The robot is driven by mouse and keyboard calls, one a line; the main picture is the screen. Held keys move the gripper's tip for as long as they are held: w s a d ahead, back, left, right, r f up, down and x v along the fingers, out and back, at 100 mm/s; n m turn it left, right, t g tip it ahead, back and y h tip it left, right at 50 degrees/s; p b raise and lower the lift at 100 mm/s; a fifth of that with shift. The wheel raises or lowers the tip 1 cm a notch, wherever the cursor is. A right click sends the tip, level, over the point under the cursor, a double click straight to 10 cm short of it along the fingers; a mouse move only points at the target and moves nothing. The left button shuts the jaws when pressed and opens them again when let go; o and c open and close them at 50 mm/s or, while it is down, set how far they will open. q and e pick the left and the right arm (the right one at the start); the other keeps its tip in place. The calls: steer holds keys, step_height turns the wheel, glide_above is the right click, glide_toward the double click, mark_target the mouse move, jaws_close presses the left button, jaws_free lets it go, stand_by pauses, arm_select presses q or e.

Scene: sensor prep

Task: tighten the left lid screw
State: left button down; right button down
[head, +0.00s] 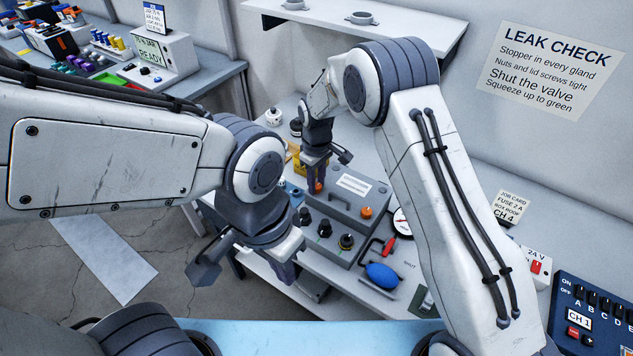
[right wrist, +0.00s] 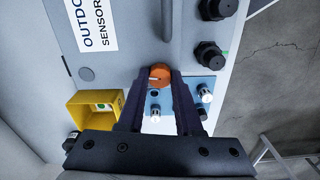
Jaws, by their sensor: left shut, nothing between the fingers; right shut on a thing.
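The grey sensor box (head: 345,205) stands on the bench with its lid on and several black glands (head: 324,229) along its front. The left lid screw (head: 318,187) is an orange knob at the lid's left corner. My right gripper (head: 317,180) points down over that corner. In the right wrist view its fingertips are shut on either side of the orange left lid screw (right wrist: 160,75). The other orange lid screw (head: 366,212) sits at the right corner. My left gripper (head: 284,273) is shut and empty, in front of the box and to its left.
A yellow holder (right wrist: 95,112) is close beside my right gripper. A blue switch panel (head: 595,312) is at far right. A shelf (head: 360,28) overhangs behind.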

steer(key=m, duration=0.8)
steer(key=shift+m+b, duration=0.35)
steer(key=shift+m, duration=0.05)
steer(key=m, duration=0.3)
steer(key=shift+m, duration=0.3)
steer(key=m, duration=0.4)
steer(key=shift+r+m, duration=0.1)
steer(key=shift+m, duration=0.2)
steer(key=m, duration=0.4)
steer(key=shift+m, duration=0.3)
steer(key=m, duration=0.4)
steer(key=shift+b, duration=0.3)
steer(key=m, duration=0.5)
steer(key=shift+m, duration=1.9)
